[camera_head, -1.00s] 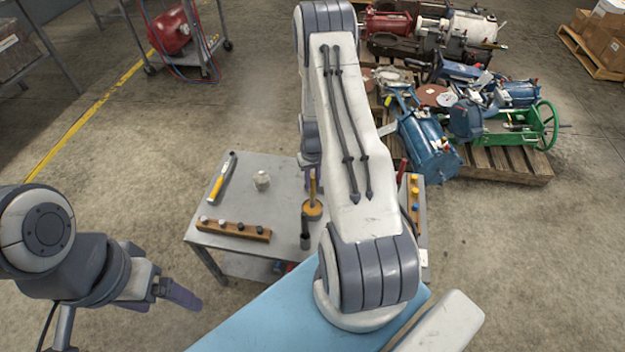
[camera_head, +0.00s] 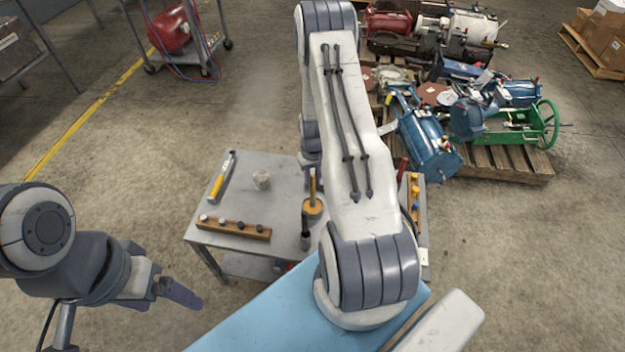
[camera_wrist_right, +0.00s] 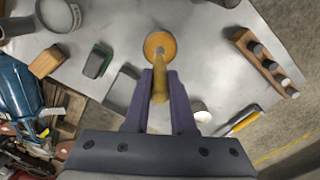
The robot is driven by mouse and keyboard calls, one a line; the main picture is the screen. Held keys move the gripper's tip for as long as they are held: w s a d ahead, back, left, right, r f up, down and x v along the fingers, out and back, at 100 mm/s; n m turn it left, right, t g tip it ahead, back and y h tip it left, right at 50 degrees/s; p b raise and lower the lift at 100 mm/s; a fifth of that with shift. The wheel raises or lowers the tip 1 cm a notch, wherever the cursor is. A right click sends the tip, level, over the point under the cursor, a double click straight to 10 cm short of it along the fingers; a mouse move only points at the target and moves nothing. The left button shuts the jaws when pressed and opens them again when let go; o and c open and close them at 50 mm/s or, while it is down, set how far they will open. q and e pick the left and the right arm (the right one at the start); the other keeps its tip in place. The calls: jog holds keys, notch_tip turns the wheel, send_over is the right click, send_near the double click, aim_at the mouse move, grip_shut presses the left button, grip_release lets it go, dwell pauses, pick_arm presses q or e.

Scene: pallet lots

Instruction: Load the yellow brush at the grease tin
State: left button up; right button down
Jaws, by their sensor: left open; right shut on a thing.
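My right gripper (camera_wrist_right: 160,76) is shut on the yellow brush (camera_wrist_right: 160,88), whose handle stands between the two fingers. The yellow handle also shows in the head view (camera_head: 312,184). A round orange part (camera_head: 313,208) shows at its lower end; I cannot tell whether it belongs to the brush or lies under it. A round grey tin with grey contents (camera_wrist_right: 58,14), apparently the grease tin, is at the upper left of the wrist view, apart from the brush. My right arm seems to hide it in the head view. My left gripper (camera_head: 180,293) is open and empty, left of the table.
The grey table (camera_head: 280,170) carries a wooden rack with several knobs (camera_head: 234,229), a yellow-handled tool (camera_head: 221,178), a pale lump (camera_head: 261,181) and an upright dark object (camera_head: 305,234). A wooden block (camera_wrist_right: 46,61) and a green-edged dark block (camera_wrist_right: 97,61) lie near the tin.

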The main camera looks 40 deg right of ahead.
jog(key=shift+f, duration=0.4)
dwell(1.0)
jog(key=shift+r+p, duration=2.6)
jog(key=shift+r, duration=1)
jog(key=shift+f, duration=0.1)
